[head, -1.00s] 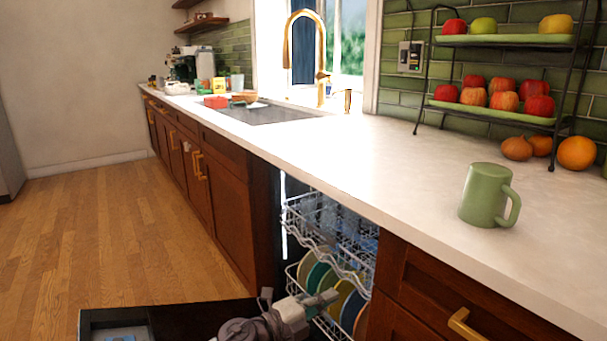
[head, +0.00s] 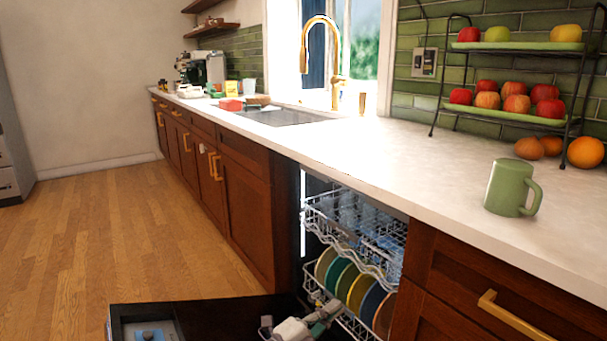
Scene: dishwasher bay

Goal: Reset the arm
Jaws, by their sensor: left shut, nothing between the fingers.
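My left gripper (head: 322,318) shows at the bottom of the head view, low over the open dishwasher door (head: 225,309). It is shut and empty, just in front of the lower rack (head: 345,318). I cannot tell whether it touches the rack. Several coloured plates (head: 358,290) stand on edge in the lower rack. Glassware (head: 356,217) sits in the upper rack (head: 335,228), partly hidden by the counter. My right gripper is not in the picture.
A green mug (head: 508,187) stands upright on the white counter (head: 400,150). A two-tier fruit stand (head: 503,115) is at the back right. The sink (head: 285,116) with a gold faucet (head: 335,65) is farther left. The wooden floor (head: 120,245) is clear.

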